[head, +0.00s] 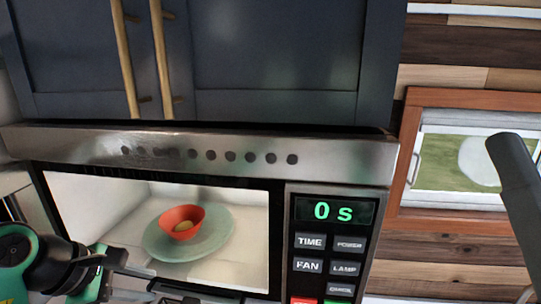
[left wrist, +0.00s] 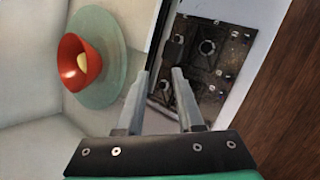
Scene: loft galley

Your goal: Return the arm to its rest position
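My left gripper (head: 148,271) is low at the left in the head view, in front of the lower edge of the microwave opening. In the left wrist view my left gripper (left wrist: 160,78) shows two grey fingers apart with nothing between them. An orange-red bowl (head: 183,222) with a small yellowish item (head: 184,228) in it sits on a pale green round plate (head: 220,240) inside the lit microwave. The bowl (left wrist: 80,62) lies left of the fingers in the left wrist view, clear of them. My right gripper is not in view.
The microwave's control panel (head: 331,243) reads 0 s. Dark cabinets (head: 280,60) with long handles are above it. A wood-framed window (head: 450,160) is at the right, partly behind a dark arm link of mine. A stovetop (left wrist: 205,55) shows in the left wrist view.

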